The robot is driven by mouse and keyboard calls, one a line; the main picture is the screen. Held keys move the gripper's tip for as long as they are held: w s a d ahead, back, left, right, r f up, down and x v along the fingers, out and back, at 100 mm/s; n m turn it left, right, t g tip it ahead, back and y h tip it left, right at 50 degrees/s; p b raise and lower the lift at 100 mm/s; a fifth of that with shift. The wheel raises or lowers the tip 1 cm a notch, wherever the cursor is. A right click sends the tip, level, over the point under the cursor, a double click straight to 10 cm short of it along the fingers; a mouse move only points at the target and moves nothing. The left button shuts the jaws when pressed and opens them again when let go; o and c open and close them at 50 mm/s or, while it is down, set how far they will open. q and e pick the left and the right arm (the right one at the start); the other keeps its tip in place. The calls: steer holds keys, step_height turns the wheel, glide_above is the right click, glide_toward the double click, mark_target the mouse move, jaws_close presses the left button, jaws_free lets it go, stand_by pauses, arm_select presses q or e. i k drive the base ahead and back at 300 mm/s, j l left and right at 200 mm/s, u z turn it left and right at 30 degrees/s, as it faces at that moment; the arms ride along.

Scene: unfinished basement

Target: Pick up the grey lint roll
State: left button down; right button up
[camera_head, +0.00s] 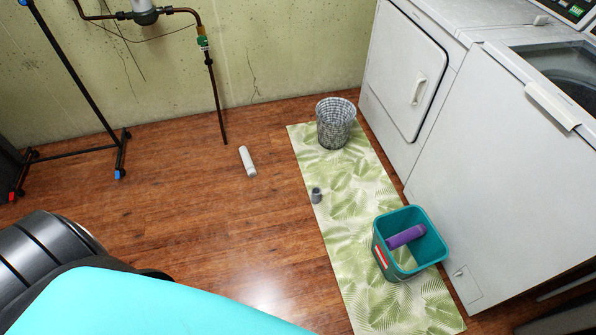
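A small grey roll (316,195), which looks like the grey lint roll, is at the left edge of the green leaf-patterned mat (345,215) on the floor. It is short and dark grey. A longer whitish cylinder (247,161) lies on the wooden floor to its upper left, apart from the mat. Neither of my grippers is in view, and nothing is seen touching the grey roll.
A wire-mesh basket (335,122) stands at the mat's far end. A teal bucket (438,242) with a purple item (407,236) in it stands nearer. White machines (450,130) line the right. A cyan surface (130,305) fills the lower left. Floor left of the mat is mostly clear.

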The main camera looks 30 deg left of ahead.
mark_target(315, 192)
steer(key=u, duration=0.65)
steer(key=i+j+z, duration=0.1)
steer(key=z, duration=0.25)
steer(key=i+j+z, duration=0.1)
steer(key=z, duration=0.25)
steer(key=j+z, duration=0.4)
steer(key=i+j+z, duration=0.1)
steer(key=j+z, duration=0.25)
steer(key=j, duration=1)
steer(key=j+z, duration=0.35)
steer(key=j, duration=0.95)
